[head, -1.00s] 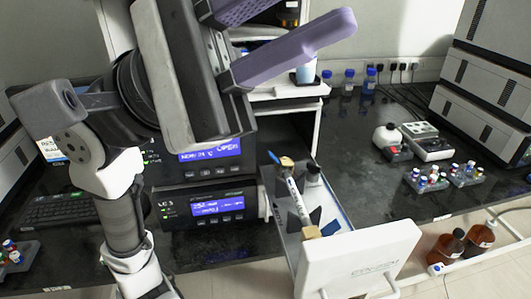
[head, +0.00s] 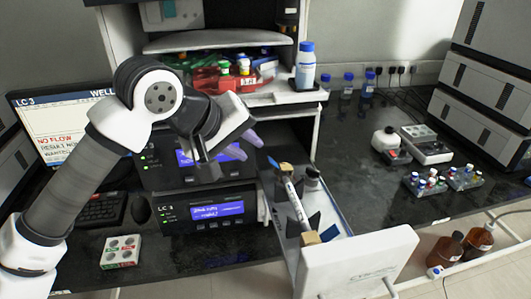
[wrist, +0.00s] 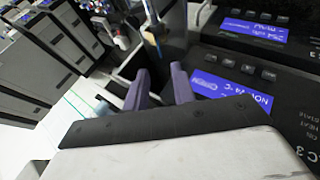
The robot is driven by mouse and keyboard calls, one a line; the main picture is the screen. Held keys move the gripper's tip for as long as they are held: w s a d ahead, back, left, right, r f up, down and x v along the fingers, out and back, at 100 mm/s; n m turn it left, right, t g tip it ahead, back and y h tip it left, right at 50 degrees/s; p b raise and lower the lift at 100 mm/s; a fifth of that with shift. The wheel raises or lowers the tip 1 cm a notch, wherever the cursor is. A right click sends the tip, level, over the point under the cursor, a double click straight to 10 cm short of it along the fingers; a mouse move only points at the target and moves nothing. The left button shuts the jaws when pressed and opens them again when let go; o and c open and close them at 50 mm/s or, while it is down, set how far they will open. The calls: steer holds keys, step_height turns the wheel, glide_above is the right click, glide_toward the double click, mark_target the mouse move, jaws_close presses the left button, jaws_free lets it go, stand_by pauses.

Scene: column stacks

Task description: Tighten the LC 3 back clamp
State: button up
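The LC 3 unit (head: 205,212) has its tray (head: 284,225) pulled out with a white front panel (head: 360,262). A pale column (head: 296,203) lies along the tray. The back clamp (head: 286,167) is a small tan block at its far end, with a blue piece (head: 273,161) pointing left. The front clamp (head: 311,237) is at the near end, with a blue piece (head: 329,231) on its right. My gripper (head: 248,147) has purple fingers and is left of and above the back clamp, apart from it. In the wrist view its fingers (wrist: 160,80) are apart with nothing between them.
A shelf above holds a blue-capped bottle (head: 305,66) and a red rack (head: 220,78). A small block with round wells (head: 120,252) lies at the bench front left. Vial racks (head: 427,183) stand to the right.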

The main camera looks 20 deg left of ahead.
mark_target(269, 159)
steer(key=p+x, duration=0.1)
steer(key=x, duration=0.7)
steer(key=shift+d+p, duration=0.1)
steer(key=shift+p, duration=0.2)
steer(key=shift+c, duration=0.4)
jaws_close()
